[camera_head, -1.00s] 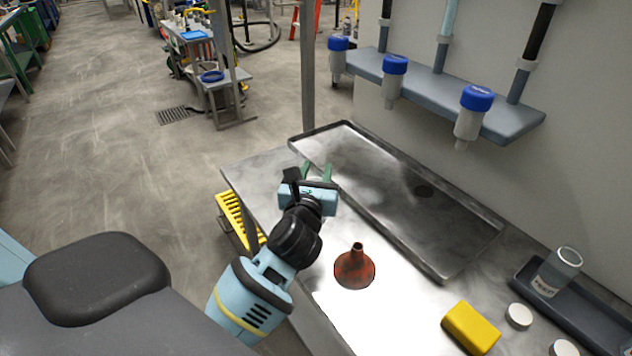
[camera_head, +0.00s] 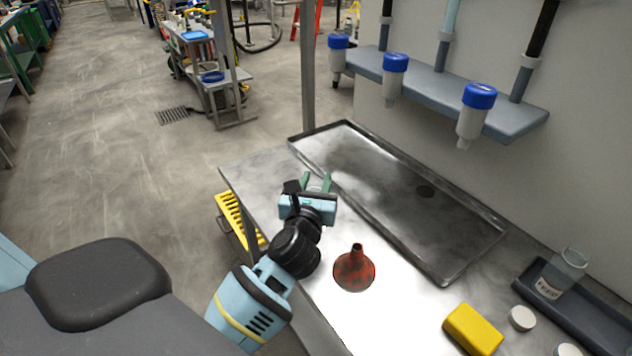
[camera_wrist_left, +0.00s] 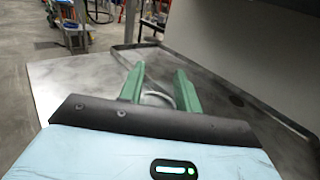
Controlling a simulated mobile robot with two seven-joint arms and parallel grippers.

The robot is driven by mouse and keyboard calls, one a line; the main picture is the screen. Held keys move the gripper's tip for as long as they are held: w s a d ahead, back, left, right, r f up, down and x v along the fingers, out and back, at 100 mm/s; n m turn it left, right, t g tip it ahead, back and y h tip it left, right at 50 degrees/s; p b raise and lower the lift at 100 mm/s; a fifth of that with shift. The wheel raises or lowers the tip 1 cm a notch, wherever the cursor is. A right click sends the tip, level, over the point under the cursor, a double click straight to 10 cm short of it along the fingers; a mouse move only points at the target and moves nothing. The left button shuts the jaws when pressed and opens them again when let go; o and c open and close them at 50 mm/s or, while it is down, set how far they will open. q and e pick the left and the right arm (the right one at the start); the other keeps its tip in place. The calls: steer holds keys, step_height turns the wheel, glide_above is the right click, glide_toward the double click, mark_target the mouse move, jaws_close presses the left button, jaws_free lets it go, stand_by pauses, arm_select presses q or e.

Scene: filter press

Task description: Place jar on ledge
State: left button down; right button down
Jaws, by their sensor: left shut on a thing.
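My left gripper (camera_head: 317,181) has green fingers and is over the steel bench, by the left end of the shallow metal tray. In the left wrist view the fingers (camera_wrist_left: 160,88) are shut on a clear glass jar (camera_wrist_left: 158,98), of which only a curved rim shows between them. The rest of it is hidden behind the gripper body. Another clear jar (camera_head: 564,272) with a white label stands in a dark tray at the right. A grey ledge (camera_head: 430,82) runs along the wall, apart from my gripper. My right gripper is out of view.
Several blue-capped filter cups (camera_head: 471,127) hang at the ledge. The metal tray (camera_head: 395,232) is empty. A rust-red funnel (camera_head: 354,270), a yellow block (camera_head: 472,329) and white lids (camera_head: 522,318) lie on the bench. A grey post (camera_head: 308,80) stands behind the tray.

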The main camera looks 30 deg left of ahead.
arm_select(q)
steer(key=c, duration=1)
jaws_free()
steer(key=shift+f, duration=0.1)
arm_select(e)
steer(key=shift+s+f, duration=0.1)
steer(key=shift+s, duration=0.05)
arm_select(q)
steer(key=shift+r, duration=0.3)
steer(key=v, duration=1.2)
steer(key=shift+f+b, duration=0.2)
steer(key=shift+b, duration=0.15)
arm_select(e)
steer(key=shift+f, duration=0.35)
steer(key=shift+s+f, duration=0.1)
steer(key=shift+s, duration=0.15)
